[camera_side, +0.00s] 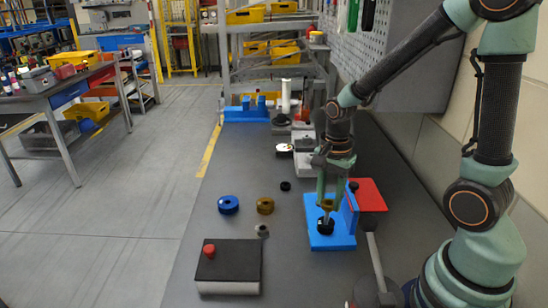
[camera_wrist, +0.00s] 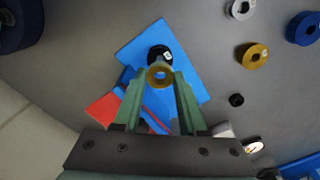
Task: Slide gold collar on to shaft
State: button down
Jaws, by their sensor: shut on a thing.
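My gripper (camera_side: 328,203) is shut on a small gold collar (camera_wrist: 160,76), which sits between the fingertips with its hole facing the wrist camera. The collar is just above a black round piece (camera_side: 326,226) on a blue fixture (camera_side: 337,241). In the wrist view the black piece (camera_wrist: 159,54) shows just beyond the collar and is partly covered by it. I cannot make out a separate shaft, nor tell whether the collar touches the black piece.
A larger gold ring (camera_side: 265,205), a blue ring (camera_side: 228,204), a small black ring (camera_side: 285,186) and a grey ring (camera_side: 261,230) lie to the left. A dark-topped box (camera_side: 230,262) with a red knob is front left. A red block (camera_side: 369,195) stands right behind the fixture.

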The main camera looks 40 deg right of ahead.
jog(key=shift+f, duration=1.15)
jog(key=shift+c, duration=1.9)
grip_release()
notch_tip(320, 180, up, 12)
jog(key=shift+r, duration=0.1)
